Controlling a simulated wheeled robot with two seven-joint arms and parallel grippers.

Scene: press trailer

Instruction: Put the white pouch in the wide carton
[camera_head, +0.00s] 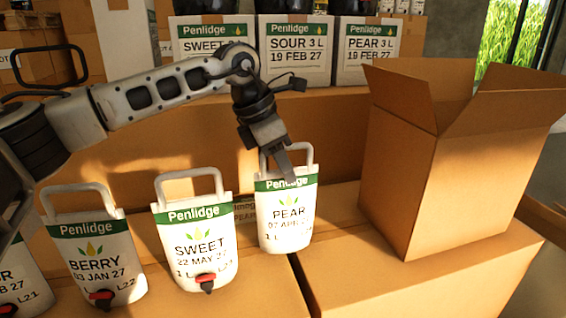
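Several white pouches with green Penlidge bands and loop handles stand in a row. The PEAR pouch (286,222) is at the row's right end, near the junction of two cartons. The SWEET pouch (195,245) and the BERRY pouch (97,262) stand to its left, each with a red tap. My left gripper (284,168) reaches down to the PEAR pouch's handle and overlaps its top band. Its fingers show nearly edge-on, so their grip on the handle is unclear. An open brown carton (403,181) with raised flaps stands at right. My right gripper is out of view.
The pouches stand on brown cartons (405,290). Behind them is a long brown carton wall topped by white labelled boxes (292,55) and dark containers. Another pouch (20,285) is cut off at lower left. The open carton's raised flaps stand between the pouches and the right side.

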